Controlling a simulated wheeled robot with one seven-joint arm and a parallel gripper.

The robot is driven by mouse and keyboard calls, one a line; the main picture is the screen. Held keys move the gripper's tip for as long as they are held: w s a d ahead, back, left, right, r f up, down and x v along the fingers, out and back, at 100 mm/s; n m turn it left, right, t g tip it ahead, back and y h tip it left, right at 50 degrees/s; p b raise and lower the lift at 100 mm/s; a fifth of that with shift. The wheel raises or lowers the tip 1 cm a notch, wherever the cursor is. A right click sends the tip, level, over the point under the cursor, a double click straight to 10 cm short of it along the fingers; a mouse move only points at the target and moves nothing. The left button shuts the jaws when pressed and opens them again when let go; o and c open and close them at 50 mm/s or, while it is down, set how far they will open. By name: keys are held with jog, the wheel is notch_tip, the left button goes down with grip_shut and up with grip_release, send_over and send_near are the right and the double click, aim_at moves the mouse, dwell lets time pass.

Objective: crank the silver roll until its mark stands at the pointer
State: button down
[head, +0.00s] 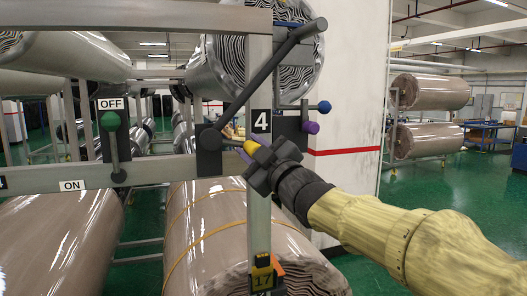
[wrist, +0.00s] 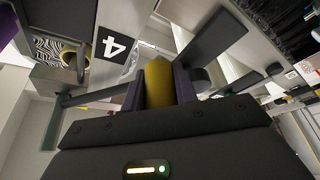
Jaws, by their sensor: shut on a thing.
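My gripper (head: 247,152) is shut on a yellow crank handle (wrist: 159,82), beside the post with the number 4 plate. In the wrist view the handle stands between the two purple-dark fingers. In the head view the gripper mostly hides it. A dark hub block (head: 209,140) sits on the rail just left of the gripper. A long dark bar (head: 262,78) slants up from near it to the right. A silver-grey roll (head: 214,72) with a black-and-white striped end (head: 290,62) lies behind the bar. I cannot make out its mark or a pointer for certain.
A green-knobbed lever (head: 111,135) stands left between OFF and ON plates. Blue (head: 324,107) and purple (head: 312,128) knobs sit right of the post. A strapped roll (head: 205,225) lies below the rail. A white pillar (head: 350,90) stands behind my arm.

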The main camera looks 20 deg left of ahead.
jog(key=shift+s+d+r, duration=0.15)
jog(key=shift+r, duration=0.65)
jog(key=c, duration=1.1)
grip_release()
jog(key=shift+f, duration=0.25)
jog(key=shift+d+f, duration=0.15)
jog(key=b+v, duration=0.7)
jog(key=v, duration=0.9)
jog(key=shift+s+d+f, duration=0.2)
jog(key=shift+s, duration=0.1)
